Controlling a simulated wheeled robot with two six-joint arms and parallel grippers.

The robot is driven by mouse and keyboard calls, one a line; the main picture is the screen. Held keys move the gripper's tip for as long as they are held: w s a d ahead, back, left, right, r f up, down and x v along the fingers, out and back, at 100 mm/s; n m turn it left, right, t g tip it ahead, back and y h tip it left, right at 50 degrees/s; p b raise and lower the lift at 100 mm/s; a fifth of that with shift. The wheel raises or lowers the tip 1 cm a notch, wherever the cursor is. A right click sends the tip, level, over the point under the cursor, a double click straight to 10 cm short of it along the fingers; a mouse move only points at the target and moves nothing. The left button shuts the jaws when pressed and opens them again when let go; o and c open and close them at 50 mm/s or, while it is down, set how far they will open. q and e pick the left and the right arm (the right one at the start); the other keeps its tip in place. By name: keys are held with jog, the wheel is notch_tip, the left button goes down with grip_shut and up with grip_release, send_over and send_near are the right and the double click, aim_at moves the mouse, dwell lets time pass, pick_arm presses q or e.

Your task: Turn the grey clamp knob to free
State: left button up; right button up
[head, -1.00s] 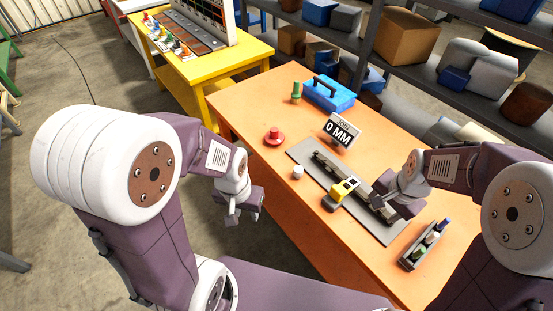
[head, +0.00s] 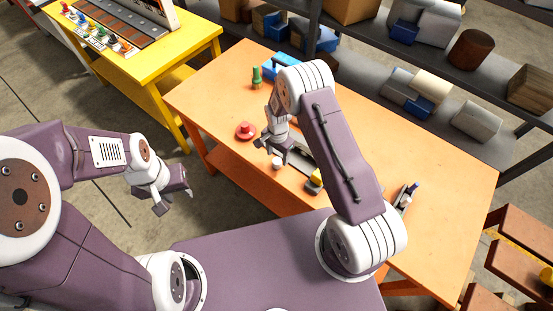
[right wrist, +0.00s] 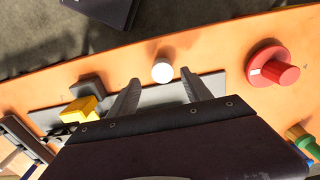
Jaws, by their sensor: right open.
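A small pale grey-white round knob (head: 277,163) stands on the orange table near its front edge, by the left end of the dark clamp strip. It also shows in the right wrist view (right wrist: 162,72), in the gap between my fingertips and apart from both. My right gripper (head: 273,148) is open and empty, pointing down just behind and above the knob. In the right wrist view its two fingers (right wrist: 159,78) stand wide apart. My left gripper (head: 174,201) hangs open and empty off the left side of the table. My right arm hides much of the clamp strip.
A red knob (head: 245,130) stands left of the right gripper, with a green-topped post (head: 256,77) and blue toolbox (head: 282,65) behind. A yellow block (right wrist: 82,109) sits on the grey plate (right wrist: 212,82).

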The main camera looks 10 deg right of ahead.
aim_at(277, 161)
jog(key=f, duration=0.2)
jog(key=w+f+p, duration=0.1)
jog(key=f, duration=0.1)
jog(key=shift+a+f, duration=0.2)
jog(key=shift+f, duration=0.1)
jog(key=shift+s+d+f, duration=0.25)
jog(key=shift+s+d, duration=0.05)
jog(key=shift+s, duration=0.15)
jog(key=shift+w+a+f, duration=0.1)
jog(key=shift+w+a, duration=0.05)
jog(key=shift+w, duration=0.05)
jog(key=c, duration=0.4)
grip_shut()
